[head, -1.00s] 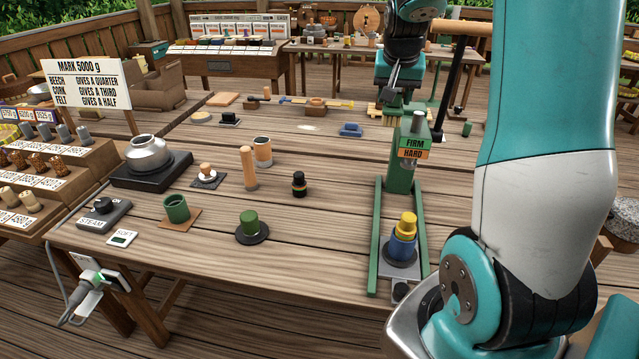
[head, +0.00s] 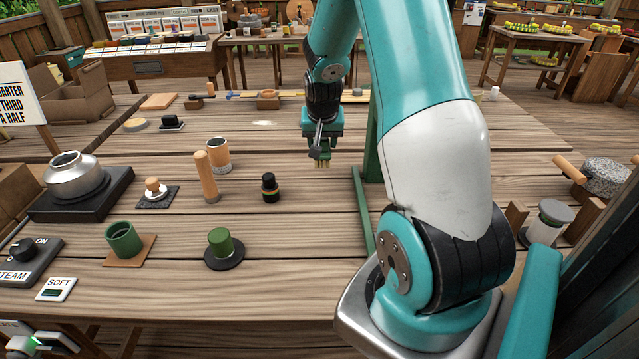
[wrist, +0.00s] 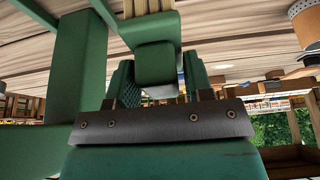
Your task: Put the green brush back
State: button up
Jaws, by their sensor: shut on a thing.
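My gripper (head: 322,145) hangs over the far middle of the wooden table, just left of the green press. It is shut on the green brush (head: 322,162), whose pale bristles point down below the jaws in the head view. In the wrist view the brush's green block (wrist: 155,65) sits between the jaws (wrist: 158,88). Any gap between bristles and tabletop is hard to judge. The brush's own place cannot be made out.
The green press's rail (head: 362,210) and post (head: 373,140) are mostly hidden behind my arm. A black bottle (head: 270,187), a wooden roller (head: 206,177) and a cork cup (head: 218,155) stand left of my gripper. A green cylinder (head: 221,243) is nearer. Bare planks lie between.

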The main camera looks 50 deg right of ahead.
notch_tip(320, 180, down, 13)
jog(key=shift+p, duration=0.7)
jog(key=shift+f, duration=0.1)
jog(key=o, duration=1.1)
jog(key=shift+o, duration=0.2)
